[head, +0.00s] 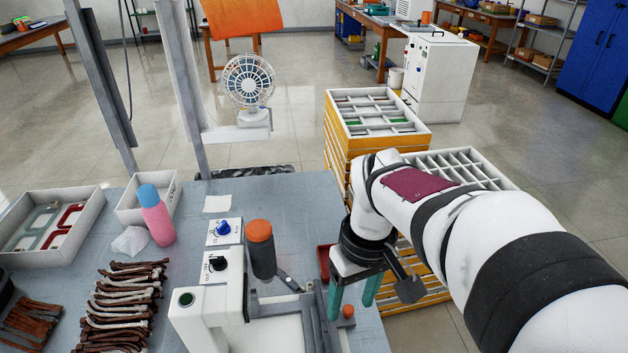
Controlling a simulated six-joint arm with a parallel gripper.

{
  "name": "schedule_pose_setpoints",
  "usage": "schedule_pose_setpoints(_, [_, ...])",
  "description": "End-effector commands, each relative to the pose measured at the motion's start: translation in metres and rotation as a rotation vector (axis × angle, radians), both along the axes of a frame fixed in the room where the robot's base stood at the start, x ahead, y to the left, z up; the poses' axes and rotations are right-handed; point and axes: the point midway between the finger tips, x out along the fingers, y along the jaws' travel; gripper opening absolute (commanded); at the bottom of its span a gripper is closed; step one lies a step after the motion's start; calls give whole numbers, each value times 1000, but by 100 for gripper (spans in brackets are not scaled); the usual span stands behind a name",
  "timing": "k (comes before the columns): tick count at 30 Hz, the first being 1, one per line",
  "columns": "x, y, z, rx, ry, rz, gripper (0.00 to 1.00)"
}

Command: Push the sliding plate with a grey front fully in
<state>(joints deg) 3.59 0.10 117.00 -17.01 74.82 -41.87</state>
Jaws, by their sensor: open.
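A white bench machine (212,318) stands at the front of the blue-grey table. Pale and grey metal parts (280,335) lie low on its right side, beside a dark cylinder with an orange cap (261,248). I cannot clearly make out which of them is the sliding plate, its grey front, or how far it sticks out. My gripper (350,306) points down just right of these parts, with its two teal fingers apart and nothing seen between them but a small orange knob (348,311) close by. Whether the fingers touch anything is unclear.
A pink bottle with a blue cap (157,218), a white tray of eyeglass frames (62,255) and several brown temple pieces (120,305) are on the left of the table. A red tray (324,262) is behind my gripper. Yellow-sided compartment stacks (345,150) stand beyond the table.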

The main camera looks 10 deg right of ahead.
Motion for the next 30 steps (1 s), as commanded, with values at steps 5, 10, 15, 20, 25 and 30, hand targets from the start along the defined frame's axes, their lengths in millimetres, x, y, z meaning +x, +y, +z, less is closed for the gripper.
schedule_pose_setpoints(5, [89, -29, -32, -49, -17, 422, 62])
schedule_pose_setpoints(10, [105, -35, -41, -60, -22, 518, 62])
schedule_pose_setpoints(15, [103, -34, -64, -57, -18, 516, 62])
schedule_pose_setpoints(20, [102, -34, -113, -57, -15, 514, 62])
schedule_pose_setpoints(25, [102, -34, -161, -58, -16, 514, 62])
schedule_pose_setpoints(30, [103, -34, -188, -59, -20, 514, 62])
